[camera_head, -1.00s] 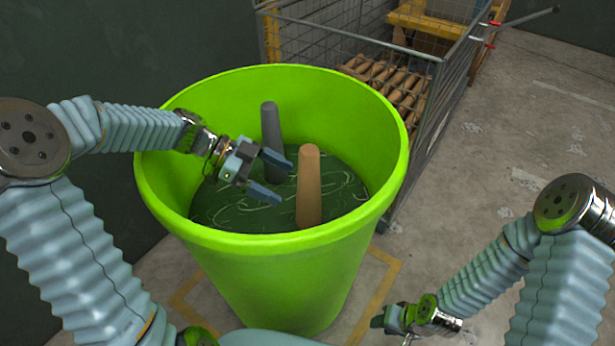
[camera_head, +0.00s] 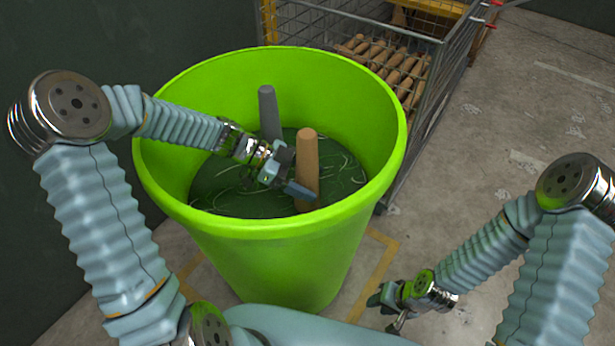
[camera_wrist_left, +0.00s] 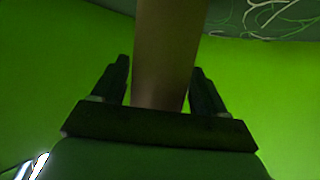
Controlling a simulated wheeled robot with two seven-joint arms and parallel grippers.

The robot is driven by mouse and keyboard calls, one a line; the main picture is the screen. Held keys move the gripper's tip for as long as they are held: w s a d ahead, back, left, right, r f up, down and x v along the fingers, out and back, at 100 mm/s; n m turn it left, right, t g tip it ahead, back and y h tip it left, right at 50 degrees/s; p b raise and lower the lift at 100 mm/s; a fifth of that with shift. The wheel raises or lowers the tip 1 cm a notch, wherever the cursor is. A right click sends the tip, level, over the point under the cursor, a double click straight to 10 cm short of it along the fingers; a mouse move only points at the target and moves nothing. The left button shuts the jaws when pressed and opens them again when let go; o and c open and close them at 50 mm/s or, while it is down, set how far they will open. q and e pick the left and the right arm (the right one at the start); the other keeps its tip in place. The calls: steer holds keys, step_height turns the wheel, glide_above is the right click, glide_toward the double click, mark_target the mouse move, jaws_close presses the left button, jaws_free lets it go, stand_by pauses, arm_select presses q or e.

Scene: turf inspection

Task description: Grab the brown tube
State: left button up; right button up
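The brown tube (camera_head: 307,165) stands upright inside the green bin (camera_head: 270,238), right of a grey tube (camera_head: 269,112). My left gripper (camera_head: 293,178) reaches into the bin at the brown tube, with one finger in front of it. In the left wrist view the brown tube (camera_wrist_left: 168,50) stands between the two spread fingers (camera_wrist_left: 160,85). Gaps show on both sides of it, so the gripper is open around the tube. My right gripper (camera_head: 385,303) hangs low outside the bin at the right; its fingers are too small to judge.
A wire cage (camera_head: 432,105) holding several brown tubes (camera_head: 398,72) stands behind the bin at the right. A dark wall (camera_head: 120,40) is at the left. Bare concrete floor (camera_head: 510,120) lies open at the right.

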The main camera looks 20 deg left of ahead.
arm_select(q)
steer(key=c, duration=0.7)
